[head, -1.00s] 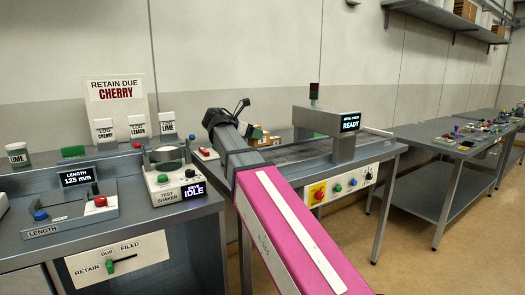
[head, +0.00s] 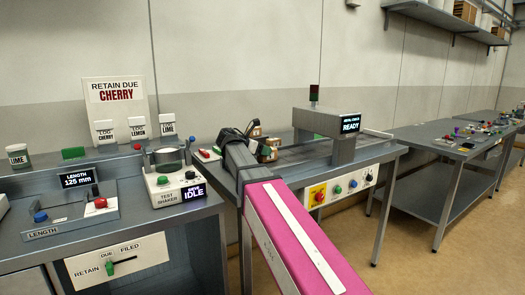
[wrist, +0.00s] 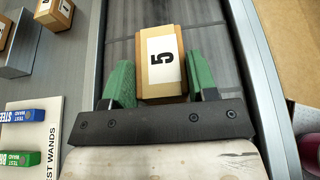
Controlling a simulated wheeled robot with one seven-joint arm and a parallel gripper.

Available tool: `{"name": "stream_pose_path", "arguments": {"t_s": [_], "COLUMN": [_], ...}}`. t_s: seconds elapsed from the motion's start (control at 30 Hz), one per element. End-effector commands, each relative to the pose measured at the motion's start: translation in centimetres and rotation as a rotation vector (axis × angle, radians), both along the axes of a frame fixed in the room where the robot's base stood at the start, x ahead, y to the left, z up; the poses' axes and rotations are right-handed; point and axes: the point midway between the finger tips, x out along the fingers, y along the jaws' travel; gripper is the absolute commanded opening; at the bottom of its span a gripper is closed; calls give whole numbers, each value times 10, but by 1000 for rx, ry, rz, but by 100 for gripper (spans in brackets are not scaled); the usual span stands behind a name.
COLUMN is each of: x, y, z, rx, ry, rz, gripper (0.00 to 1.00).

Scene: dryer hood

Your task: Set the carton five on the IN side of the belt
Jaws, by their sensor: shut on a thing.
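Carton five (wrist: 162,62) is a small brown box with a white label marked 5, seen in the wrist view. My gripper (wrist: 157,85) has its green fingers on both sides of the carton, shut on it. The carton is over the dark belt (wrist: 210,35), between the side rails; I cannot tell whether it touches the belt. In the head view my gripper (head: 262,148) is at the left end of the belt machine (head: 322,121), low, and partly hidden by my arm. No IN marking is readable.
Other cartons (wrist: 54,12) stand left of the belt in the wrist view, near a grey block (wrist: 17,52). Blue and green test wands (wrist: 25,117) lie on the left. The machine's screen (head: 350,124) reads READY. A control panel (head: 340,187) is on its front.

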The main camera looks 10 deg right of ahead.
Motion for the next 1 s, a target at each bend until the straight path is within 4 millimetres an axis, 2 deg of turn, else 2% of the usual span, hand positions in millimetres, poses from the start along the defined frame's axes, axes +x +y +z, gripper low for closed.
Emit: {"name": "stream_pose_path", "arguments": {"t_s": [0.23,0.27,0.33,0.7,0.87,1.0], "x": [0,0,0,0,-7,-17], "y": [0,0,0,0,18,42], "z": [-3,-3,-3,1,8,19], "rx": [0,0,0,0,0,0], "ry": [1,1,0,-1,0,-1], "rz": [0,0,0,0,1,2], "gripper": [26,56,78,78,78,78]}}
